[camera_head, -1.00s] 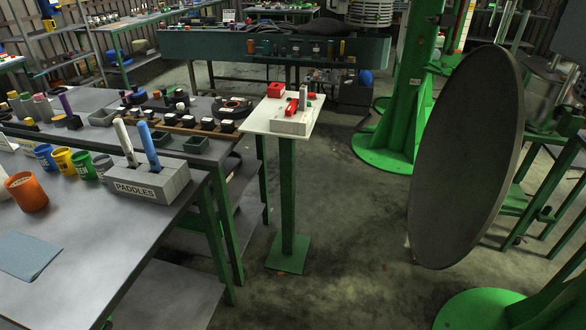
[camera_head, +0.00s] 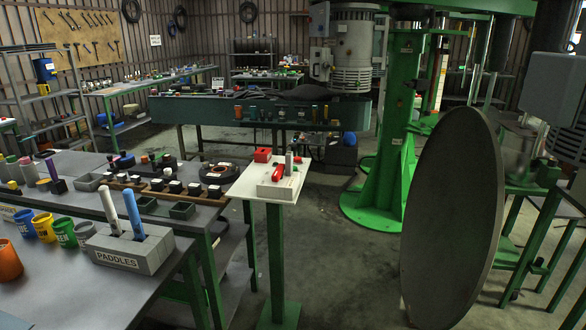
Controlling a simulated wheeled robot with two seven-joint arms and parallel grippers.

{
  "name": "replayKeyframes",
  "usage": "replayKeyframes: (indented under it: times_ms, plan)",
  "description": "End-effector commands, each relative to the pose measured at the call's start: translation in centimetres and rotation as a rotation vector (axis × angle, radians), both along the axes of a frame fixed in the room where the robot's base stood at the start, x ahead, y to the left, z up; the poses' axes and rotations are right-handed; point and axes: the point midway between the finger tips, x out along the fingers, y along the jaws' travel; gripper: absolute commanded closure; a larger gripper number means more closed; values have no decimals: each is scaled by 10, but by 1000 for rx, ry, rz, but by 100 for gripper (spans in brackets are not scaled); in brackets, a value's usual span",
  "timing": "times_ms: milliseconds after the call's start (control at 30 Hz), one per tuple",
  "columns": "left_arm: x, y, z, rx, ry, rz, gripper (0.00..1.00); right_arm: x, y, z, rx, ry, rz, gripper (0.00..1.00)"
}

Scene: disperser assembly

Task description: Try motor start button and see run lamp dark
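Neither of my grippers is in view. I cannot make out a motor start button or a run lamp. A large grey finned motor (camera_head: 353,45) sits high at the back centre, beside a green machine column (camera_head: 398,140). A small grey box (camera_head: 320,57) is at the motor's left side; any controls on it are too small to tell. A larger grey box (camera_head: 556,108) shows at the right edge, with no button or lamp visible on the side I see.
A large dark disc (camera_head: 450,220) blocks the right foreground. A white-topped stand (camera_head: 245,187) with red items stands at centre. The left bench (camera_head: 70,290) holds coloured cups and a PADDLES block (camera_head: 145,252). Open floor (camera_head: 335,265) lies between the stand and disc.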

Motion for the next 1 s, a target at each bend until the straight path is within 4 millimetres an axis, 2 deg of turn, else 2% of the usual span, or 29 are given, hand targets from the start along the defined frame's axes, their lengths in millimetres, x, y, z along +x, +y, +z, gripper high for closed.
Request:
replayKeyframes:
  times_ms: [33, 100, 133, 1000]
  plan:
    - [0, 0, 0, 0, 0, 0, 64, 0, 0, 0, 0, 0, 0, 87]
    - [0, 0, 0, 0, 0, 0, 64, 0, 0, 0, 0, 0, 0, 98]
    - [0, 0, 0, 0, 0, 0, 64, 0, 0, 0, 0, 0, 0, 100]
    - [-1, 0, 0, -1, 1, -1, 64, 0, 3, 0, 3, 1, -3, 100]
